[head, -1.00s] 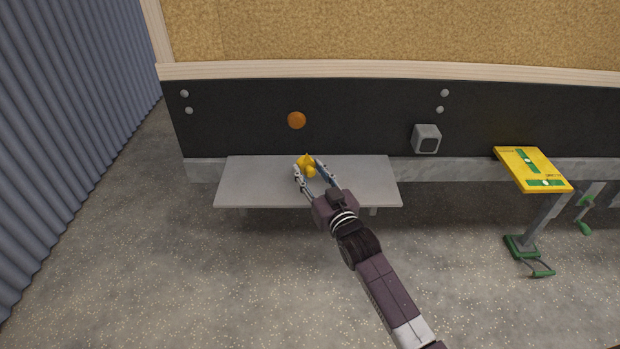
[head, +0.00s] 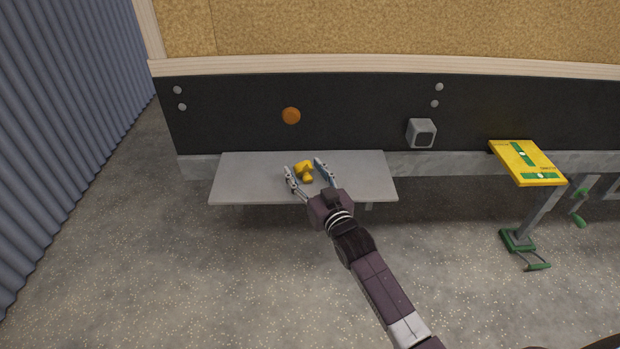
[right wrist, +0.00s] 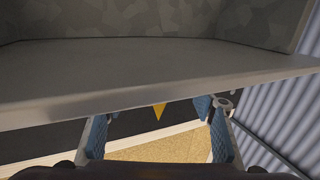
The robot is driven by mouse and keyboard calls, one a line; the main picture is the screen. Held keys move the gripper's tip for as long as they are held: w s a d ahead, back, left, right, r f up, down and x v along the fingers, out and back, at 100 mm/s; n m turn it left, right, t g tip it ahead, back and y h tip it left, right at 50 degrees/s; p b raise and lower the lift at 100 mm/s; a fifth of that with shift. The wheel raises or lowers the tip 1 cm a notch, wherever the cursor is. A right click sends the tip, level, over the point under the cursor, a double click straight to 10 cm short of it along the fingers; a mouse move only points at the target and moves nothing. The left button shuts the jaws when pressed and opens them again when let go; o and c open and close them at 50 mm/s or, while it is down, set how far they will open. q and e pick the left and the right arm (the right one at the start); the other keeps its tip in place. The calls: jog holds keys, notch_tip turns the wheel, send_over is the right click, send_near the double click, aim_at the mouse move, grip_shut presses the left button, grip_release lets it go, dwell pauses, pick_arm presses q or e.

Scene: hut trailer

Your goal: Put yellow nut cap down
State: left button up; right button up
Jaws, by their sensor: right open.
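The yellow nut cap (head: 304,175) sits on the grey shelf (head: 240,180) against the wall, near its middle. My right gripper (head: 303,167) is open, with one finger on each side of the cap and visible gaps between fingers and cap. In the right wrist view, which looks upside down, only a yellow tip of the cap (right wrist: 160,112) shows past the shelf edge (right wrist: 150,95); the rest is hidden. The open fingers of the right gripper (right wrist: 158,118) show on either side there. My left gripper is not in view.
An orange disc (head: 291,116) and a grey box (head: 421,133) are on the black wall panel above the shelf. A yellow tilted board on a stand (head: 526,162) is at the right. The shelf is bare left and right of the cap.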

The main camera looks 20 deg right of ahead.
aim_at(306, 173)
jog(key=s+p, duration=0.1)
jog(key=s, duration=0.3)
jog(key=shift+d, duration=0.2)
jog(key=s+p, duration=0.1)
jog(key=s, duration=0.7)
jog(key=s+f+g+h, duration=0.1)
jog(key=s+f+g, duration=0.7)
jog(key=s+f, duration=0.45)
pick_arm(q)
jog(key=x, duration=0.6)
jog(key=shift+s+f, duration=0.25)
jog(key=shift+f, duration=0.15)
pick_arm(e)
jog(key=s+f+g, duration=0.3)
jog(key=s+f, duration=0.1)
jog(key=s, duration=0.4)
jog(key=s+f+g, duration=0.3)
jog(key=s+f, duration=0.1)
jog(key=s, duration=0.4)
jog(key=shift+d+f+n+g+h, duration=0.2)
jog(key=shift+d+n+g+h, duration=0.1)
jog(key=shift+n+g, duration=0.1)
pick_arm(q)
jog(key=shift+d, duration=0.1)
